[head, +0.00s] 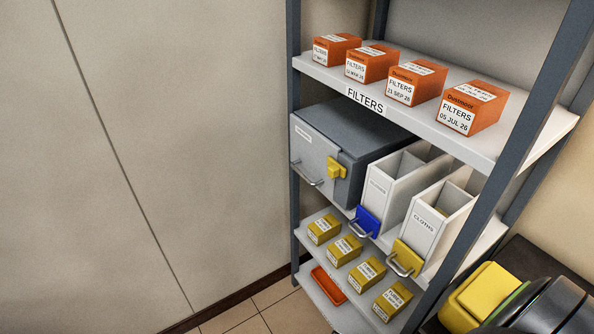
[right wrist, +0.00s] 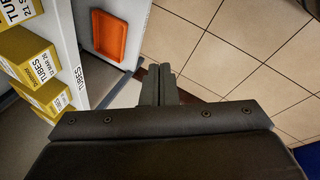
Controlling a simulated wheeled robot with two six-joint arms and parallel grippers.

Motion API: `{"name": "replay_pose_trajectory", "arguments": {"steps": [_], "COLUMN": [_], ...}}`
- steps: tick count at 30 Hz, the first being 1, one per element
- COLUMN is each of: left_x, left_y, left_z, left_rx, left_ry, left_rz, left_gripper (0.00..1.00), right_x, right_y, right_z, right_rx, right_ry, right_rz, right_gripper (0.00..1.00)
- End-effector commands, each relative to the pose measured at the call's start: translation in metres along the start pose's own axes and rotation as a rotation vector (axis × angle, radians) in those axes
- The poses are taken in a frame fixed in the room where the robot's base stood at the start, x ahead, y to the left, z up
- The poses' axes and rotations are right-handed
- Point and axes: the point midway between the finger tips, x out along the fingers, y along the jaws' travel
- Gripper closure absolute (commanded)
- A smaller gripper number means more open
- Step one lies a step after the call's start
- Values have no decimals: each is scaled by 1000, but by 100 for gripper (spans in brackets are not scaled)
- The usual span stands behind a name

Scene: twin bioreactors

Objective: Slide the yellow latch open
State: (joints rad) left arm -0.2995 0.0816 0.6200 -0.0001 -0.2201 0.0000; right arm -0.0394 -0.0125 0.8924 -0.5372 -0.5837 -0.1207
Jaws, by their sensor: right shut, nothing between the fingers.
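The yellow latch (head: 337,168) sits on the front of a grey cabinet (head: 317,160) on the middle shelf, near the right edge of its door. The door has a metal bar handle (head: 308,175) to the left of the latch and looks closed. My right gripper (right wrist: 159,75) shows in the right wrist view, with its two fingers together and empty. It is near the lower shelves and the floor, away from the latch. My right gripper's fingers are not visible in the head view. My left gripper is in neither view.
Orange filter boxes (head: 415,82) stand on the top shelf. White bins with blue (head: 367,219) and yellow (head: 408,256) handle plates stand right of the cabinet. Yellow boxes (head: 345,248) and an orange tray (right wrist: 109,36) are lower. A post (head: 295,130) stands left; floor beyond is clear.

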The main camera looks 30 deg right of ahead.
Motion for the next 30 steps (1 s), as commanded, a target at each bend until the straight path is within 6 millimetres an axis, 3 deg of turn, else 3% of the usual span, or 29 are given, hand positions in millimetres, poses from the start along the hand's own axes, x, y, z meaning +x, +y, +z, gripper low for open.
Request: {"name": "replay_pose_trajectory", "arguments": {"steps": [1, 3, 8, 12, 15, 21, 24, 27, 30], "left_x": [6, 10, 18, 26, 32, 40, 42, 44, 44], "left_y": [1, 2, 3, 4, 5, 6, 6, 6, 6], "left_z": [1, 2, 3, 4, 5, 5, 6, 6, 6], "left_rx": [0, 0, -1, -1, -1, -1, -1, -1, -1], "left_ry": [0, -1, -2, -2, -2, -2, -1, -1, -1], "left_rz": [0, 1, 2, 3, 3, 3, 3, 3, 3], "left_gripper": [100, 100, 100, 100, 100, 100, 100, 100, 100], "right_x": [-4, -16, -62, -124, -177, -280, -315, -338, -348], "right_y": [20, 50, 120, 180, 220, 272, 285, 292, 294], "right_z": [-35, -75, -159, -218, -250, -279, -282, -282, -281], "right_rx": [-48, -115, -224, -256, -241, -147, -97, -62, -45], "right_ry": [22, 31, 28, -2, -38, -125, -161, -185, -198], "right_rz": [58, 150, 385, 610, 771, 1023, 1100, 1145, 1164], "right_gripper": [100, 100, 100, 100, 100, 100, 100, 100, 100]}}
